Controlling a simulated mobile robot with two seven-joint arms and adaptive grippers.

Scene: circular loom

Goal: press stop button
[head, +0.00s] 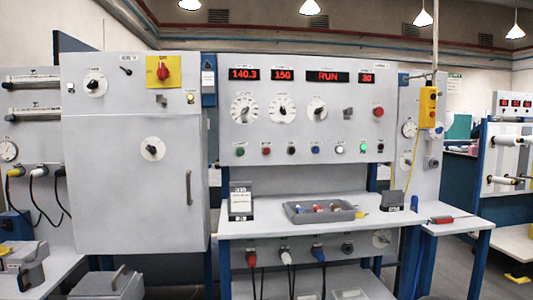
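The control panel (305,90) faces me with no arm in front of it. I cannot read which button is marked stop. A red button (266,150) sits in the lower row, right of a green button (240,151). A larger red button (378,112) is at the panel's upper right. A red display (328,77) reads RUN, beside displays reading 140.3 and 150. Neither of my grippers is in view.
A grey cabinet (105,190) with a red rotary switch (163,71) on yellow stands left. A yellow pendant (428,106) hangs right. Below the panel, a table (270,226) holds a grey tray (295,215), and a red-handled tool (442,220) lies right of it.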

